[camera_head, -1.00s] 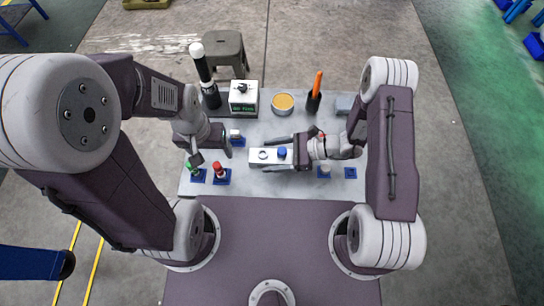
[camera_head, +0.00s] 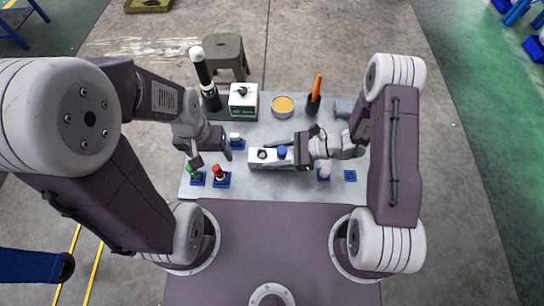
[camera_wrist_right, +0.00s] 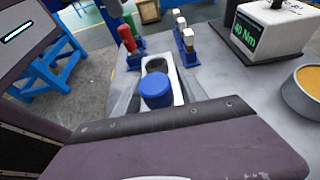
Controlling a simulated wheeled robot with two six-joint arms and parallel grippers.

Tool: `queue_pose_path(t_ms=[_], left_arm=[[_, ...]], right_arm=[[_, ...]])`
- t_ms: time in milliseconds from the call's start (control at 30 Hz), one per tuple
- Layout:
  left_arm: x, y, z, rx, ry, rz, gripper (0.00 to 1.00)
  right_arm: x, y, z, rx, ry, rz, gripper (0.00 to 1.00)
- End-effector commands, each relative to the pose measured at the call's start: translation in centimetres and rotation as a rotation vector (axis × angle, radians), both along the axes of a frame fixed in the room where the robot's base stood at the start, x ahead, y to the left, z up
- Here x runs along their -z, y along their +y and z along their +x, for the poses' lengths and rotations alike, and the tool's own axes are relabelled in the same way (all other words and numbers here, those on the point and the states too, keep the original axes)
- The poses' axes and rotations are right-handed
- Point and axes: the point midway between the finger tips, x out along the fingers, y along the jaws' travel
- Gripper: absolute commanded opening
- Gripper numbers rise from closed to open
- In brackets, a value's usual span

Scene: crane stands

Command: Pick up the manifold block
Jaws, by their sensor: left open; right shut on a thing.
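The manifold block (camera_head: 260,155) is a pale oblong block with a round opening and a blue cap (camera_head: 282,151) on top. It is at the middle of the grey table in the head view. My right gripper (camera_head: 284,155) is shut on the block, with its fingers along the block's two long sides. In the right wrist view the block (camera_wrist_right: 178,88) and its blue cap (camera_wrist_right: 157,91) show beyond the gripper body. Whether the block touches the table I cannot tell. My left gripper (camera_head: 212,160) is open and empty, left of the block.
Green-topped (camera_head: 195,172) and red-topped (camera_head: 220,172) parts stand in blue holders at front left. White parts stand behind (camera_head: 236,138) and right (camera_head: 323,172). A display box (camera_head: 243,99), yellow-filled tub (camera_head: 283,106) and orange-handled tool (camera_head: 317,88) line the back.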

Motion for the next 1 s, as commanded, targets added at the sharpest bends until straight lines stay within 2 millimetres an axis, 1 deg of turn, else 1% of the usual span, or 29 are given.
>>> queue_pose_path(t_ms=[33, 167, 367, 467, 700, 800, 1000], left_arm=[[-0.1, 0.0, 0.0, 0.000, 0.000, 0.000, 0.75], [-0.1, 0.0, 0.0, 0.000, 0.000, 0.000, 0.75], [-0.1, 0.0, 0.0, 0.000, 0.000, 0.000, 0.75], [-0.1, 0.0, 0.0, 0.000, 0.000, 0.000, 0.75], [-0.4, 0.0, 0.0, 0.000, 0.000, 0.000, 0.75], [-0.5, 0.0, 0.0, 0.000, 0.000, 0.000, 0.75], [-0.6, 0.0, 0.0, 0.000, 0.000, 0.000, 0.75]], right_arm=[[-0.8, 0.0, 0.1, 0.000, -0.004, 0.004, 0.00], [-2.2, -0.2, 0.0, 0.003, -0.003, 0.004, 0.00], [-3.5, -2.4, -1.2, 0.006, -0.002, 0.003, 0.00], [-4.5, -3.7, -2.0, 0.006, -0.003, 0.003, 0.00], [-7.2, -7.6, -4.4, 0.007, -0.003, 0.003, 0.00], [-8.1, -8.8, -5.1, 0.006, -0.003, 0.003, 0.00], [-8.8, -9.9, -5.9, 0.003, -0.001, 0.004, 0.00]])
